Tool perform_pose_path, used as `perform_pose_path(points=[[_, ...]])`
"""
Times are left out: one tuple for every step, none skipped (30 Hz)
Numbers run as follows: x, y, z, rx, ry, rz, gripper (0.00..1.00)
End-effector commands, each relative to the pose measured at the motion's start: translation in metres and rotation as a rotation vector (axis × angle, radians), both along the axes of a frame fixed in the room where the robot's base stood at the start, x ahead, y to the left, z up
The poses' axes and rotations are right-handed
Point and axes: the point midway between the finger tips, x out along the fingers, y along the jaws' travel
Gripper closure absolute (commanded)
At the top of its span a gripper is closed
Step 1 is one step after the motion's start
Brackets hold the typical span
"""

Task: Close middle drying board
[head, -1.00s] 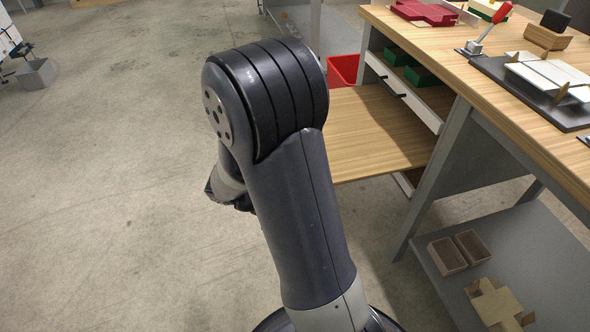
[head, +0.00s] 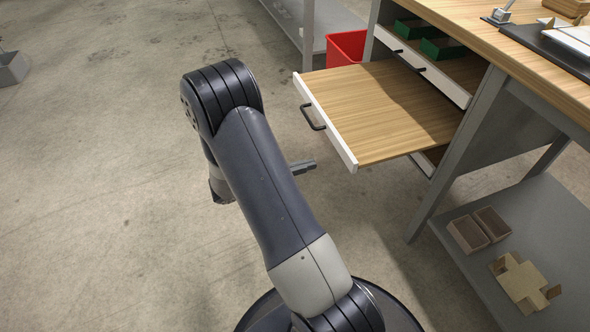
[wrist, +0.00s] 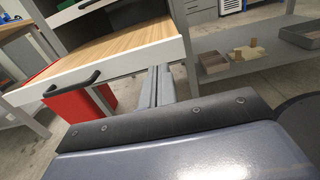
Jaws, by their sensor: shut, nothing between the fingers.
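The middle drying board (head: 375,105) is a wooden pull-out board with a white front edge and a black handle (head: 313,117). It sticks far out of the bench in the head view. In the wrist view its white front (wrist: 110,58) and handle (wrist: 72,84) are at upper left. My gripper (head: 304,167) shows partly past my arm in the head view, below and in front of the board's front edge. In the wrist view my gripper's fingers (wrist: 158,85) are together with nothing between them, right of the handle and apart from it.
A red bin (head: 346,47) stands behind the board. Above the board is a shelf with green boxes (head: 441,48) and a white-fronted board (head: 440,80). A lower grey shelf (head: 540,215) holds small cardboard boxes.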

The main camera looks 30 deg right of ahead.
Motion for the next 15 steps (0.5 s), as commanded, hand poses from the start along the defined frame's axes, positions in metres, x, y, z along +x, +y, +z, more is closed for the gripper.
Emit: perform_pose_path(points=[[-0.004,-0.012,-0.003,0.0,-0.001,-0.006,1.0],[-0.005,-0.018,-0.003,0.0,-0.001,-0.006,1.0],[-0.007,-0.026,-0.003,0.0,-0.001,-0.006,1.0],[-0.008,-0.031,-0.003,0.001,-0.001,-0.005,1.0],[-0.01,-0.037,-0.003,0.001,-0.002,-0.005,1.0],[-0.012,-0.044,-0.003,0.0,-0.002,-0.005,1.0],[-0.013,-0.049,-0.002,0.0,-0.002,-0.005,1.0],[-0.014,-0.054,-0.003,0.001,-0.002,-0.005,1.0],[-0.015,-0.06,-0.003,0.0,-0.003,-0.004,1.0],[-0.016,-0.064,-0.003,0.0,-0.003,-0.004,1.0],[-0.017,-0.068,-0.002,0.001,-0.002,-0.004,1.0],[-0.018,-0.072,-0.002,0.0,-0.001,-0.003,1.0],[-0.019,-0.075,-0.002,0.0,-0.001,-0.003,1.0],[-0.019,-0.077,-0.002,0.001,-0.001,-0.003,1.0],[-0.02,-0.08,-0.002,0.001,-0.001,-0.002,1.0]])
